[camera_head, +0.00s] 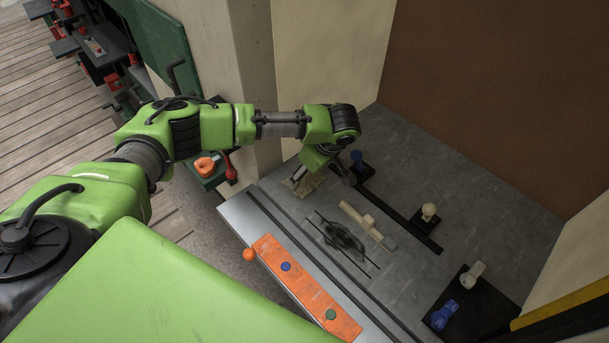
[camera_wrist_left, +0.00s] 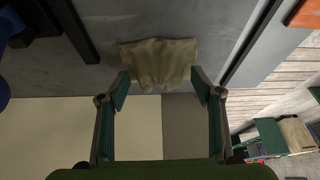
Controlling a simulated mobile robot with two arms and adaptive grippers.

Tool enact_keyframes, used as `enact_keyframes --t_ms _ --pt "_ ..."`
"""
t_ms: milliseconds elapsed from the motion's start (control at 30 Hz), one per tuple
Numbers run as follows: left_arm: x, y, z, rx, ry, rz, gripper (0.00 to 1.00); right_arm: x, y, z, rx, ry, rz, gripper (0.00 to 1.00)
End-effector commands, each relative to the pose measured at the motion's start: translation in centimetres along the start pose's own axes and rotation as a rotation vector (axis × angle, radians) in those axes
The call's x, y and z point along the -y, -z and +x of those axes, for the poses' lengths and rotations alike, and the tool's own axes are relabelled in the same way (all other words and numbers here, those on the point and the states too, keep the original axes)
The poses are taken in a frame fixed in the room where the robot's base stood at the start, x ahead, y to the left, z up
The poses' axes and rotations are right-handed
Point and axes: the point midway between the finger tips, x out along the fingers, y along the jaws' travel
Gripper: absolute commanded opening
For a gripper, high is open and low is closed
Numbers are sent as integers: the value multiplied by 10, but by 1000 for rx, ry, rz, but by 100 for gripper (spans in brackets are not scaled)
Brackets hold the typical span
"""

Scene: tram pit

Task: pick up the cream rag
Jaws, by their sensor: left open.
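The cream rag (camera_head: 300,184) lies crumpled on the grey worktop near its back left edge, partly hidden by my left gripper in the head view. In the left wrist view the rag (camera_wrist_left: 158,62) lies flat-edged and wrinkled just ahead of the jaws. My left gripper (camera_head: 322,164) hangs over the worktop beside the rag. In the left wrist view my left gripper (camera_wrist_left: 160,90) is open, its two fingers apart and nothing between them. The rag's lower edge reaches to about the fingertips; I cannot tell whether they touch it. My right gripper is not in view.
A cream bar (camera_head: 366,225), a dark round piece (camera_head: 341,236) and a cream knob (camera_head: 429,211) are on the worktop. An orange strip (camera_head: 303,286) runs along the front. A wall (camera_head: 325,60) rises behind.

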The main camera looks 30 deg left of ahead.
Motion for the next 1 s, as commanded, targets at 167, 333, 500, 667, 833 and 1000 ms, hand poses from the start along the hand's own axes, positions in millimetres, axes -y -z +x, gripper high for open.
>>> enact_keyframes --t_ms 167,333,500,667,833,1000 --pt "0 -1 1 0 0 1 60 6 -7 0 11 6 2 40" --pt "0 -1 1 0 0 1 26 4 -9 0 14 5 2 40" --pt "0 0 1 0 0 1 18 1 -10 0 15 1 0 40" --pt "0 0 0 0 0 1 18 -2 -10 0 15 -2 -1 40" --pt "0 2 -5 1 -1 0 18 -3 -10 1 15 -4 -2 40" --pt "-1 10 -24 2 -3 0 18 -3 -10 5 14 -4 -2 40"
